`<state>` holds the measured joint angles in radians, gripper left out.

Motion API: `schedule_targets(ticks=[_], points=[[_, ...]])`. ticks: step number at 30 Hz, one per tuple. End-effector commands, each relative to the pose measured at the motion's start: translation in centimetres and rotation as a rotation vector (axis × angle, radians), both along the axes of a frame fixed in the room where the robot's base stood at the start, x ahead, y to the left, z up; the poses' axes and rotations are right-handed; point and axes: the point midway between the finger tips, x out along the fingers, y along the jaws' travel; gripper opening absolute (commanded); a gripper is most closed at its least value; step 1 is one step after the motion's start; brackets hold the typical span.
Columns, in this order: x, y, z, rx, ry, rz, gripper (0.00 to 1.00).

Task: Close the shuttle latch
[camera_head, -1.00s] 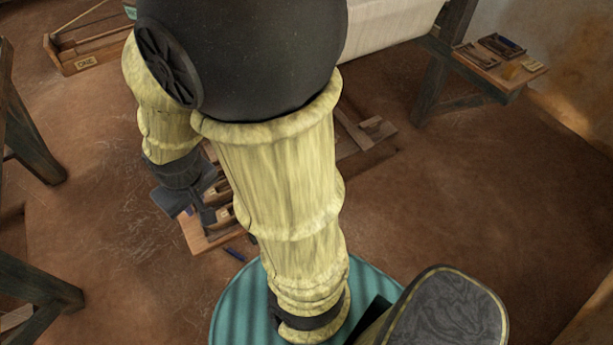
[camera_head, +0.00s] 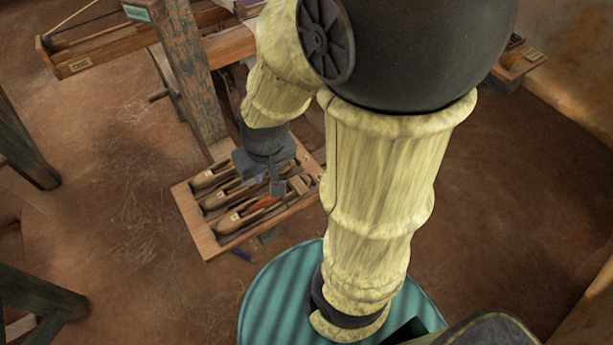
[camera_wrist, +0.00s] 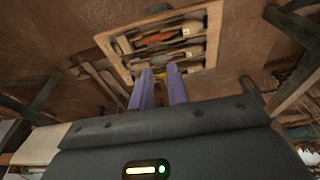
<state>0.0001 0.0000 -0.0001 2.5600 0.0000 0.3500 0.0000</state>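A shallow wooden tray (camera_head: 205,238) holds several wooden boat-shaped shuttles, among them a front one (camera_head: 232,220) and a back one (camera_head: 208,178). The tray also shows in the wrist view (camera_wrist: 118,66), with the shuttles (camera_wrist: 190,31) lying in its compartments. An orange-red piece (camera_head: 264,203) shows in the front shuttle. No latch can be made out. My gripper (camera_head: 277,188) is over the tray in the head view and hides part of it. In the wrist view my gripper (camera_wrist: 160,72) has two purple fingers apart, with nothing between them, pointing toward the tray.
A dark wooden loom post (camera_head: 190,75) stands behind the tray. A long wooden box (camera_head: 110,55) is at the back left. Dark timber legs (camera_head: 22,145) stand at the left. A small blue item (camera_head: 241,255) lies on the floor near the tray. The brown floor at right is clear.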

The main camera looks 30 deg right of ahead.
Motion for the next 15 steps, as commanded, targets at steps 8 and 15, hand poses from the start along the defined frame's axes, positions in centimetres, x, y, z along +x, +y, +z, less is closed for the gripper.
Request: schedule_targets(ticks=[8,15], points=[[0.0,0.0,0.0,0.0,0.0,0.0,0.17],[0.9,-0.5,-1.0,-0.006,0.011,0.002,0.17]])
